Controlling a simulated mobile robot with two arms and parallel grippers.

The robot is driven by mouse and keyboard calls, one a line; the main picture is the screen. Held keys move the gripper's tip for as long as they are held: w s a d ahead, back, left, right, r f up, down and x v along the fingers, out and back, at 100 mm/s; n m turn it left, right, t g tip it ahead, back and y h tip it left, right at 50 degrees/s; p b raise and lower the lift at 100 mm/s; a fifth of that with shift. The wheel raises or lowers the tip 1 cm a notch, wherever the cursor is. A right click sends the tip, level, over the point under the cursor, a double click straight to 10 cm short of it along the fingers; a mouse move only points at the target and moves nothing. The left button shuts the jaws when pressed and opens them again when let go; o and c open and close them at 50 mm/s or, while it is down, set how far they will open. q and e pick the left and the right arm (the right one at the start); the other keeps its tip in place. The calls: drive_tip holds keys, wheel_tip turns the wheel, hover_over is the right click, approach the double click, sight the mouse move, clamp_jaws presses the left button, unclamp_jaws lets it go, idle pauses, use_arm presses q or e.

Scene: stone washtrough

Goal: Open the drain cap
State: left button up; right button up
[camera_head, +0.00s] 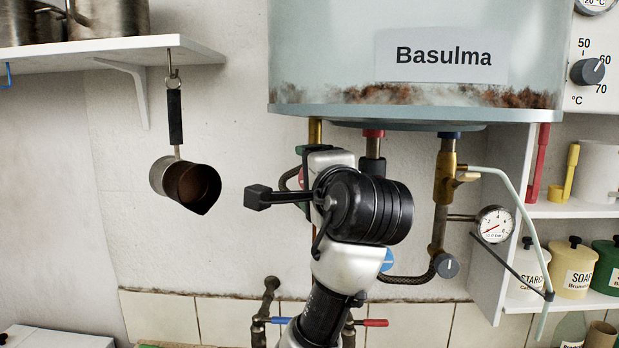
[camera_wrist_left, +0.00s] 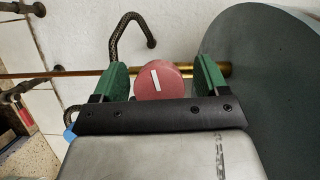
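A round red cap with a white bar mark (camera_wrist_left: 163,80) sits on a brass pipe beneath the boiler; it is the likely drain cap, though no label shows. My left gripper (camera_wrist_left: 165,78) is open, with one green finger on each side of the cap. A narrow gap seems to show at each side, and contact cannot be confirmed. In the head view the left gripper (camera_head: 311,149) is just below the boiler, and my own arm hides most of the cap. My right gripper is in neither view.
The boiler labelled Basulma (camera_head: 441,80) hangs just above my gripper. Brass valves (camera_head: 445,178), a pressure gauge (camera_head: 495,224) and a hose (camera_head: 530,225) are at its right. A dark pot (camera_head: 192,185) hangs at left, with clear wall between.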

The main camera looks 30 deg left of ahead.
use_arm(q)
drive_tip(key=shift+d, duration=0.1)
drive_tip(key=b+v, duration=0.3)
drive_tip(key=v, duration=0.7)
drive_tip(key=shift+d, duration=0.2)
drive_tip(key=shift+s, duration=0.15)
